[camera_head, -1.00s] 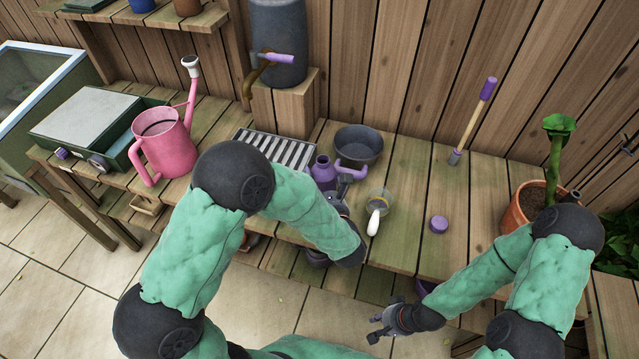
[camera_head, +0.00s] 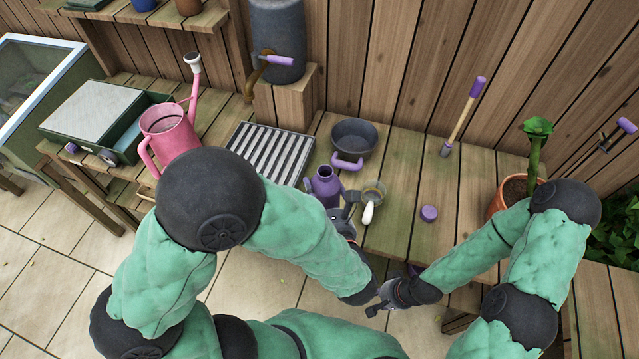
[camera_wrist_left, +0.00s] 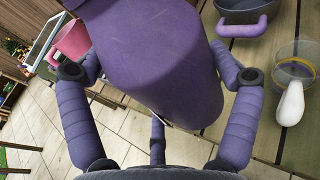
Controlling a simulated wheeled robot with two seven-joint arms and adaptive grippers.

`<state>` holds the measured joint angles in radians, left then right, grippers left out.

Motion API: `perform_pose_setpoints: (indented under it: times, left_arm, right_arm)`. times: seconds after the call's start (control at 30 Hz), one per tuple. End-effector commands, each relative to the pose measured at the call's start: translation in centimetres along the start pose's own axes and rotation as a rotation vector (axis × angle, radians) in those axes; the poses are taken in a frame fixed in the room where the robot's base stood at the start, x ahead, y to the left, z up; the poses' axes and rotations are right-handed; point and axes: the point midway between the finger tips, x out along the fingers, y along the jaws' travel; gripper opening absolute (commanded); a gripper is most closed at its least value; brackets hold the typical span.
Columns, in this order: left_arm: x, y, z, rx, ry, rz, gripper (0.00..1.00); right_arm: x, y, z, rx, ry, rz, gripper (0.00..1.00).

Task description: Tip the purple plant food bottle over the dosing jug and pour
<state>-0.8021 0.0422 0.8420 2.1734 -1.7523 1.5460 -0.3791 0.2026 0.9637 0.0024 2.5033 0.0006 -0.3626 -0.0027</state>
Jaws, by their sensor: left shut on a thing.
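The purple plant food bottle (camera_head: 325,188) stands roughly upright, its open mouth facing up. My left gripper (camera_head: 345,212) is shut on the bottle. My right gripper (camera_head: 386,296) looks open and empty at the bench's front.
A dark basin with a purple handle (camera_head: 356,135) stands behind the bottle. A purple cap (camera_head: 429,213) lies right of the jug. A slatted grate (camera_head: 270,150), pink watering can (camera_head: 168,138) and potted plant (camera_head: 507,195) are farther out.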

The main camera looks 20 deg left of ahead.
Motion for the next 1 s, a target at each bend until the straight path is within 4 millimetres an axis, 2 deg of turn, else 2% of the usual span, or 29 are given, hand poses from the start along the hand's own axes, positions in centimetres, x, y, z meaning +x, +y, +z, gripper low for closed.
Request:
perform_pose_setpoints:
  times: [0.17,0.4,0.6,0.77,1.0]
  left_arm:
    - [0.1,-2.1,-0.3,-0.001,-0.002,0.002,0.39]
    - [1.7,-8.6,-0.8,0.009,-0.003,0.005,0.39]
    - [2.7,-12.5,-0.7,0.017,-0.003,0.005,0.39]
    - [3.0,-13.7,-0.6,0.033,0.000,0.008,0.39]
    - [2.9,-12.8,-0.9,0.146,0.028,0.030,0.39]
  right_arm:
    - [0.8,0.3,0.0,0.000,0.000,0.000,0.30]
    - [3.1,1.1,-0.1,0.000,0.000,0.000,0.30]
    - [4.3,1.5,-0.1,0.000,0.000,0.000,0.30]
    - [4.3,1.5,-0.1,0.000,0.000,0.000,0.30]
    - [2.7,0.9,-0.1,0.000,0.000,0.000,0.30]
